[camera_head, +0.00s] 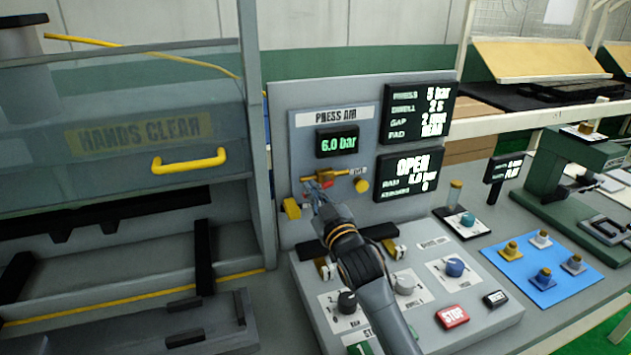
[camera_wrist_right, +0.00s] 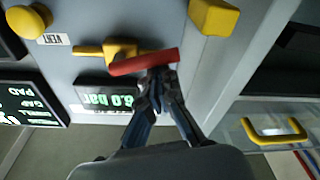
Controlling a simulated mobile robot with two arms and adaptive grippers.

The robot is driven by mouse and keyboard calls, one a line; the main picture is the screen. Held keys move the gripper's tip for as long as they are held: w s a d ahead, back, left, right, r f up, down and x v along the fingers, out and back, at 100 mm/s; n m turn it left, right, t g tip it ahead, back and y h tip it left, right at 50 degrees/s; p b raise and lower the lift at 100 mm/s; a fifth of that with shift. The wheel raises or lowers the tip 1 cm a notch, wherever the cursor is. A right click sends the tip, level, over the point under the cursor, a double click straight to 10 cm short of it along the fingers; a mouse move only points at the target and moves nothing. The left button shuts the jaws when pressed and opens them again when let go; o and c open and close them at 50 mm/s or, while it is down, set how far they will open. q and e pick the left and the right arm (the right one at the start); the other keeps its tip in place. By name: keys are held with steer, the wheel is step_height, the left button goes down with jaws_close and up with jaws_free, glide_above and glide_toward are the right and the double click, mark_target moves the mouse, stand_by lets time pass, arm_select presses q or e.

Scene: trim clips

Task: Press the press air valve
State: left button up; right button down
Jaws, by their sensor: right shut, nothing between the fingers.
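The press air valve has a brass body (camera_head: 334,174) and a small red lever (camera_head: 327,184), mounted on the PRESS AIR panel below a green 6.0 bar readout (camera_head: 337,141). In the right wrist view, which is upside down, the red lever (camera_wrist_right: 145,62) lies across the brass body (camera_wrist_right: 97,52). My right gripper (camera_head: 317,192) is shut and empty, its fingertips (camera_wrist_right: 156,74) right at the lever. I cannot tell whether they touch it. My arm hides part of the panel below. My left gripper is not in view.
A yellow block (camera_head: 291,208) and a yellow knob (camera_head: 361,185) labelled VENT flank the valve. The press guard with a yellow handle (camera_head: 189,161) stands at left. A blue mat (camera_head: 529,285) lies at right.

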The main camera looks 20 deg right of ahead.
arm_select(q)
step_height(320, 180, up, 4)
steer(key=p, duration=0.4)
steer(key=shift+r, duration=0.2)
arm_select(e)
steer(key=f+n, duration=0.1)
steer(key=n, duration=0.3)
steer(key=d+f+n+g+y, duration=0.1)
steer(key=n, duration=0.3)
steer(key=d+f+n, duration=0.1)
steer(key=f+n, duration=0.1)
steer(key=n, duration=0.2)
steer(key=shift+w, duration=0.1)
